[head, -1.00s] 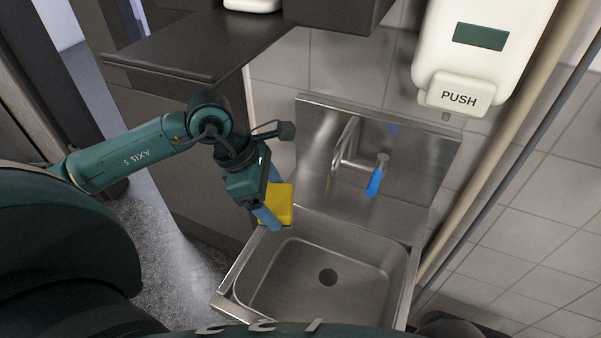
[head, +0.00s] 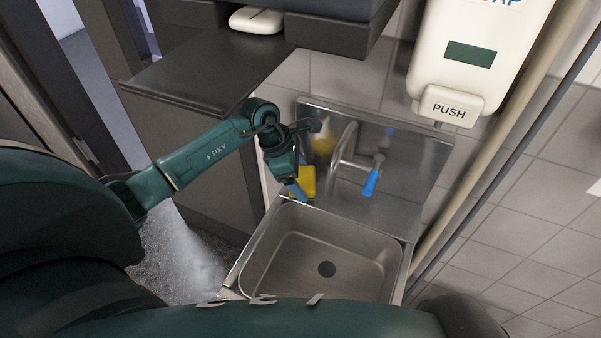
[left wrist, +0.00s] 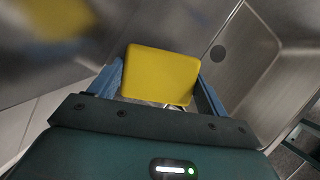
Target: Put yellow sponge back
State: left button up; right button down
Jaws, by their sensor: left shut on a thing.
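The yellow sponge (head: 308,181) is at the back left corner of the steel sink (head: 335,224), beside the faucet (head: 345,160). My left gripper (head: 301,188) is shut on it. In the left wrist view the sponge (left wrist: 160,75) sits between the two blue fingers of my left gripper (left wrist: 161,88). The sponge's reflection shows in the steel backsplash behind it. Whether the sponge touches the sink ledge cannot be told. My right gripper is not in view.
The faucet has a blue-tipped lever (head: 371,182). A white soap dispenser (head: 470,60) hangs on the tiled wall at the upper right. A dark shelf (head: 205,75) juts out above my left arm. The sink basin is empty.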

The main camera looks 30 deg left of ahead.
pick_arm(q)
jog(key=shift+w+f, duration=0.1)
jog(key=shift+w, duration=0.1)
jog(key=shift+f, duration=0.3)
jog(key=o, duration=0.6)
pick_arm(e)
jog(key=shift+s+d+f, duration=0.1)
pick_arm(q)
jog(key=shift+r, duration=0.3)
jog(key=shift+b+v, duration=1.2)
jog(key=shift+v, duration=4.7)
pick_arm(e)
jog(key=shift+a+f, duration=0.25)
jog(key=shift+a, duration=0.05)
